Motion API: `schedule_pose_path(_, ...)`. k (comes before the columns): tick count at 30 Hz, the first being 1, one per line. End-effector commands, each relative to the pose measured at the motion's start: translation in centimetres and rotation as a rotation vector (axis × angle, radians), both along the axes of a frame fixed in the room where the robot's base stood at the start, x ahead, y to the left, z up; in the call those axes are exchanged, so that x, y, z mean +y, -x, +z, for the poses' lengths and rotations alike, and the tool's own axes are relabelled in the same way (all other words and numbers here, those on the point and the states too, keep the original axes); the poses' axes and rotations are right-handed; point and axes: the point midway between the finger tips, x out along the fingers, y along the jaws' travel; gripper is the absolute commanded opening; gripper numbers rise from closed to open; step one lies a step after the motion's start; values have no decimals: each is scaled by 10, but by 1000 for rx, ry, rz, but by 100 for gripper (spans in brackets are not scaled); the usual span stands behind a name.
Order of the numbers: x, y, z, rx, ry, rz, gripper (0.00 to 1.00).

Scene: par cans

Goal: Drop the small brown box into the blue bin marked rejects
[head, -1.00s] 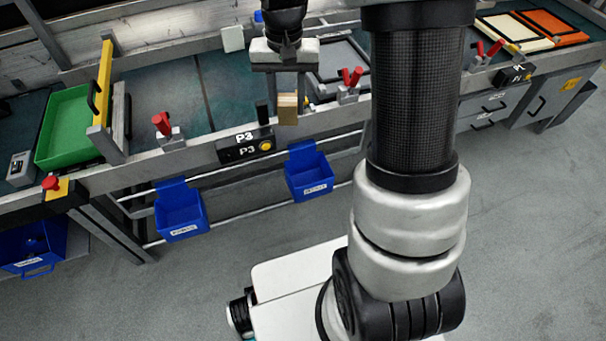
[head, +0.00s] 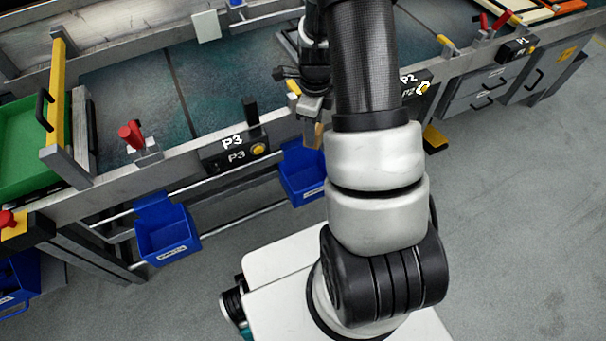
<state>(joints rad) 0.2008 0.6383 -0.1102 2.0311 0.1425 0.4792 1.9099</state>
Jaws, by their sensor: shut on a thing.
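My gripper (head: 309,118) is shut on the small brown box (head: 318,137), partly hidden by my arm. In the head view the box overlaps the upper right of a blue bin (head: 298,184) hanging below the bench edge; I cannot tell how high above or in front of it the box is. A second blue bin (head: 166,240) hangs further left, with a white label too small to read. A third blue bin (head: 18,286) is cut off at the left edge. I cannot tell which bin is marked rejects.
The bench's front rail carries a P3 box (head: 235,152) with a yellow button, a red clamp (head: 132,135) and a P2 box (head: 413,84). A green tray (head: 22,150) is at the left. The grey floor at the right is mostly clear.

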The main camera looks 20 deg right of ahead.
Motion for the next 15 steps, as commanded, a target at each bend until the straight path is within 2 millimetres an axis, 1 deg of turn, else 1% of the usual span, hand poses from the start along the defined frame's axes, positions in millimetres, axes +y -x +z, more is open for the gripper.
schedule_pose_path(1,0,0,-11,0,0,0,12)
schedule_pose_path(7,0,0,-35,0,0,1,12)
schedule_pose_path(10,0,0,-42,0,0,3,12)
schedule_pose_path(15,0,0,-43,0,0,3,12)
